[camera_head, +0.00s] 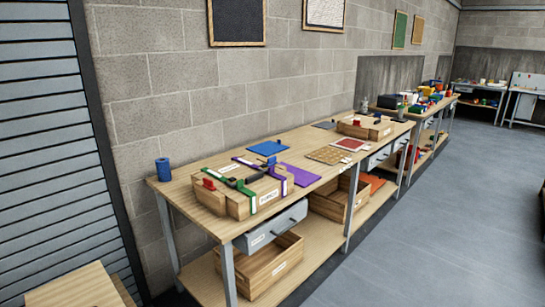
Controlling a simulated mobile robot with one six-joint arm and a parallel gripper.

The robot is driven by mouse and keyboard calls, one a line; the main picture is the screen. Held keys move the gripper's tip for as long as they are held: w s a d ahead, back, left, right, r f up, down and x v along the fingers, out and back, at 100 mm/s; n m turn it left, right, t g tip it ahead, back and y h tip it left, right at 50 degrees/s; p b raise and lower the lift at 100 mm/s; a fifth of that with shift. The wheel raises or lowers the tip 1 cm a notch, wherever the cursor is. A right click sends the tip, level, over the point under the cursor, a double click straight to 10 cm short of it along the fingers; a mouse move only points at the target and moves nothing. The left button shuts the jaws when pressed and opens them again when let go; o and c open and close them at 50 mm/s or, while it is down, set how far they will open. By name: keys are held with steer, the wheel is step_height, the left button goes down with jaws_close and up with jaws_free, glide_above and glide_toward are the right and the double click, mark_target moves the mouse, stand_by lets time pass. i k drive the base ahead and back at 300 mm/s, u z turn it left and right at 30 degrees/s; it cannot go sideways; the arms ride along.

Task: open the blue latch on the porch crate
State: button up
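A wooden crate (238,206) stands on the near end of the long workbench, with a white label too small to read surely. A green strap or latch (252,199) runs over its front left, and a purple one (283,186) over its right. A red knob (209,184) shows at its left end. A dark grey bar lies across its top. A second wooden crate (353,130) with a red piece stands farther along the bench; its label is unreadable. I cannot make out a blue latch on either crate. My gripper is not in view.
The workbench (172,191) stands along a block wall. A blue cylinder (163,169), a blue panel (268,148) and a purple sheet (300,175) lie on it. A grey drawer (272,228) hangs below. Open crates sit on the lower shelf. The floor (440,220) at right is clear.

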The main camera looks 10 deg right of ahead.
mark_target(271, 161)
steer(key=u, duration=0.05)
steer(key=i, duration=1)
steer(key=z, duration=0.05)
